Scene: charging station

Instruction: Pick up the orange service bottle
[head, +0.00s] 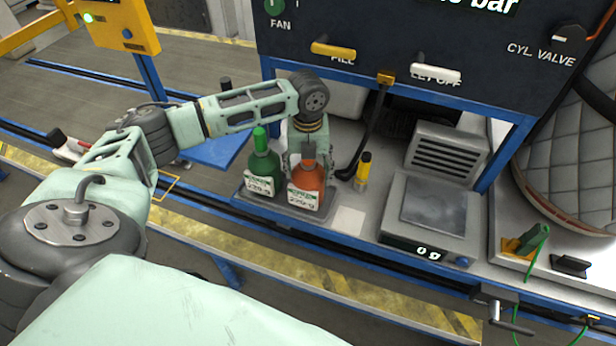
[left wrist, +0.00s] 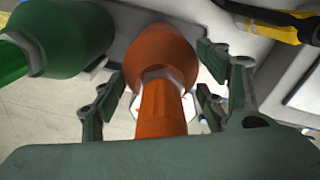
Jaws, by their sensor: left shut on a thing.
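The orange service bottle (head: 306,182) stands upright on a tray (head: 337,223) at the front of the bench, with a white label on its front. In the left wrist view the orange bottle (left wrist: 163,60) is between my left gripper's fingers. My left gripper (head: 309,165) comes down over the orange bottle and is shut on it; the gripper also fills the lower part of the left wrist view (left wrist: 165,100). A green bottle (head: 263,168) stands close on the left; it also shows in the left wrist view (left wrist: 70,35). My right gripper is not in view.
A scale (head: 425,215) reading 0 g is right of the tray. A yellow and black tool (head: 363,172) stands between them. The panel (head: 400,45) with its levers overhangs the bench behind. A bare pale patch (head: 348,221) lies right of the orange bottle.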

